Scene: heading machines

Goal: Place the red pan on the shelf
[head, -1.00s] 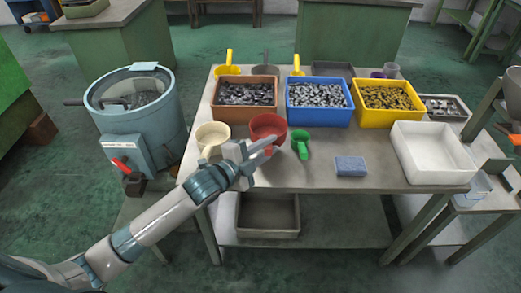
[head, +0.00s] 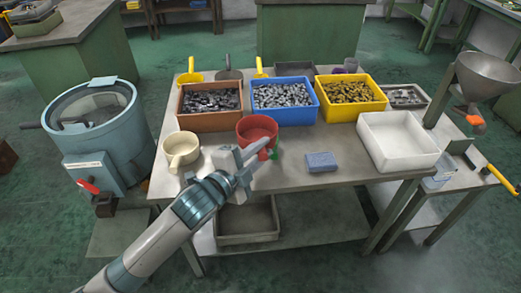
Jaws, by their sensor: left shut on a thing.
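The red pan (head: 257,129) is above or on the table, to the right of the cream pan (head: 181,147). My left gripper (head: 248,165) is in front of the red pan, shut on its handle, which is mostly hidden by the fingers. I cannot tell for sure how far the pan's base is from the table top. A green scoop (head: 273,152) is mostly hidden behind the pan and gripper. The table's lower shelf (head: 312,232) shows below the top, with a grey tray (head: 250,236) on it. My right gripper is out of view.
Brown (head: 210,121), blue (head: 284,115) and yellow (head: 350,112) bins of metal parts line the table's back. A blue sponge (head: 320,161) and a white tray (head: 398,146) sit to the right. A blue-grey drum machine (head: 105,140) stands left. The shelf's right part is clear.

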